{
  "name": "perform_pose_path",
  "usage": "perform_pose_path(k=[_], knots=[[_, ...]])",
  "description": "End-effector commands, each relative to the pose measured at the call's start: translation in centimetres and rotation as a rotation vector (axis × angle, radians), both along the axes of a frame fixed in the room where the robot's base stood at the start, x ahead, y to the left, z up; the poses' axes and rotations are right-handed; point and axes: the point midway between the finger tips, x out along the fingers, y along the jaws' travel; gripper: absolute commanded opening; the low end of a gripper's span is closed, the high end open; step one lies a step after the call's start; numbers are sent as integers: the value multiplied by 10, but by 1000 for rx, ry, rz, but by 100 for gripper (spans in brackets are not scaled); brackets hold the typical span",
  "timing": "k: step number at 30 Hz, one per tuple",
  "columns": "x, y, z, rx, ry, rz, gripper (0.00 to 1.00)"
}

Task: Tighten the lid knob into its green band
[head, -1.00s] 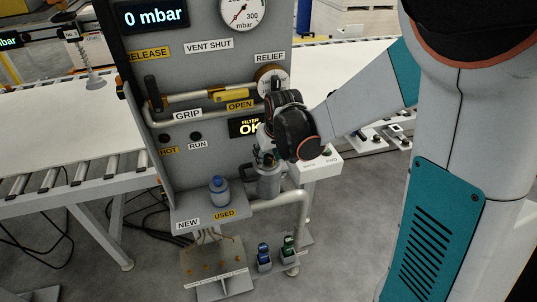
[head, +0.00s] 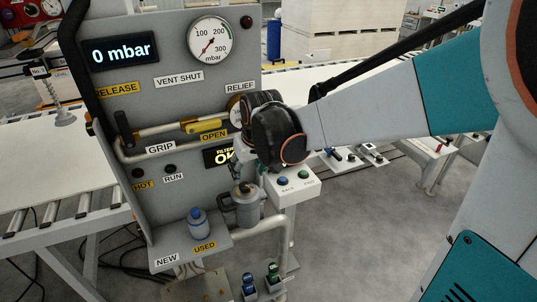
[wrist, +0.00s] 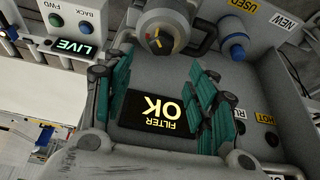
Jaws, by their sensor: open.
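The lid knob (head: 244,187) tops the grey filter canister (head: 245,210) beside the panel's shelf. In the wrist view the lid knob (wrist: 158,40) is at top centre, with a yellow mark on it. I cannot make out the green band clearly. My gripper (wrist: 158,72) is open, its teal fingers spread left and right with nothing between them. In the head view my gripper (head: 250,166) is above and apart from the knob, mostly hidden behind my dark wrist. The display (head: 222,156) reads FILTER OK in the wrist view.
A blue-topped cartridge (head: 199,224) stands on the shelf (head: 220,243) to the left of the canister. A BACK/FWD button box (head: 291,184) is close on the right. The panel (head: 175,80), with valve handles and pipes, is behind my gripper. Conveyors lie on both sides.

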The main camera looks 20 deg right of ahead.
Motion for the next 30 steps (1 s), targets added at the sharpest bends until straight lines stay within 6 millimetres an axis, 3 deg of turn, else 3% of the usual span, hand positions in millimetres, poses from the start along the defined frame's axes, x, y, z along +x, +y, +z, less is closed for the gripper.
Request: perform_pose_path(k=[1, 9, 23, 26, 30], knots=[[-9, 1, 8, 0, 0, 2, 53], [-18, 0, 31, 1, 0, 1, 53], [-22, 0, 33, 0, -3, 1, 53], [-34, 0, 31, 0, -15, -3, 53], [-64, 0, 23, 1, -49, -12, 53]])
